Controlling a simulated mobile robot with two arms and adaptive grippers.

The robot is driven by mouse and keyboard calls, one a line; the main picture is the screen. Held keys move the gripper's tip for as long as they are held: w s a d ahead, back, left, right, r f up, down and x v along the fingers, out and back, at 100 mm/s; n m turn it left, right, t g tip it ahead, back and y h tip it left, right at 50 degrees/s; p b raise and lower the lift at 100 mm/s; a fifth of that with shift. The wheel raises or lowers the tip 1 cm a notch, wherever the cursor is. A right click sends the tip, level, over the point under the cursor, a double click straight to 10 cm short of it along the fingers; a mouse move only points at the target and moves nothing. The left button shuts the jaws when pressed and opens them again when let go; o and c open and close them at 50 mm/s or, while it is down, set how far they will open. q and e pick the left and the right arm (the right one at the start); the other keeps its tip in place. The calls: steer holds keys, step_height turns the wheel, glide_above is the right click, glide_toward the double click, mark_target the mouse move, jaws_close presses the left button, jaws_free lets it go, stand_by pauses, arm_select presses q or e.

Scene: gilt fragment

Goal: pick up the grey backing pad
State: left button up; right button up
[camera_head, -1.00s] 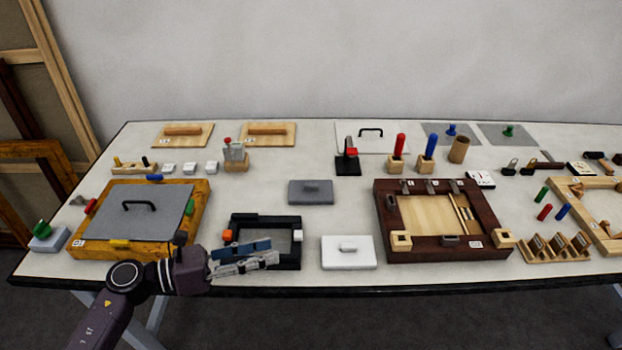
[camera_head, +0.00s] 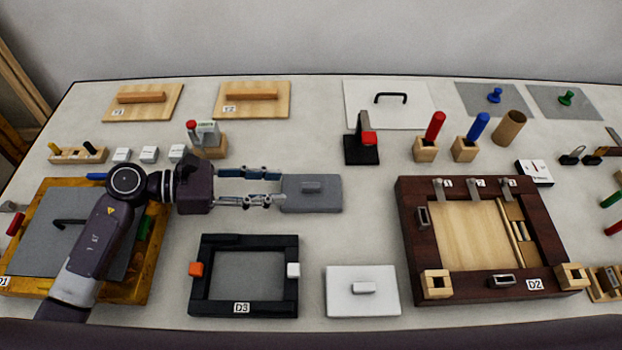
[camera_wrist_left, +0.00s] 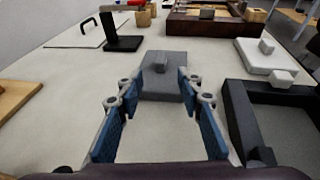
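The grey backing pad (camera_head: 325,197) lies flat on the table in the middle of the head view, with a small grey grip block on its top. In the left wrist view the pad (camera_wrist_left: 166,89) is straight ahead, its grip block lying between the lines of the fingers. My left gripper (camera_head: 279,187) is open and empty, low over the table. Its fingertips are at the pad's left edge; in the left wrist view the gripper (camera_wrist_left: 153,85) has its fingertips on either side of the pad's near part. Whether they touch it I cannot tell. My right gripper is not in view.
A black frame marked D3 (camera_head: 206,298) and a white pad (camera_head: 340,302) lie nearer the front edge. A dark frame marked D2 (camera_head: 408,245) is to the right. A black stand with a red part (camera_head: 362,150) stands behind the pad. Bare table surrounds the pad.

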mark_target(308, 185)
arm_select(q)
steer(key=d, duration=0.1)
steer(key=d+p, duration=0.2)
steer(key=shift+d+r, duration=0.2)
steer(key=shift+r, duration=0.05)
steer(key=p+x, duration=0.1)
steer(key=x, duration=0.2)
steer(key=shift+w+f, duration=0.2)
steer(key=shift+w, duration=0.05)
steer(key=shift+d+f, duration=0.1)
steer(key=shift+d, duration=0.05)
jaws_close()
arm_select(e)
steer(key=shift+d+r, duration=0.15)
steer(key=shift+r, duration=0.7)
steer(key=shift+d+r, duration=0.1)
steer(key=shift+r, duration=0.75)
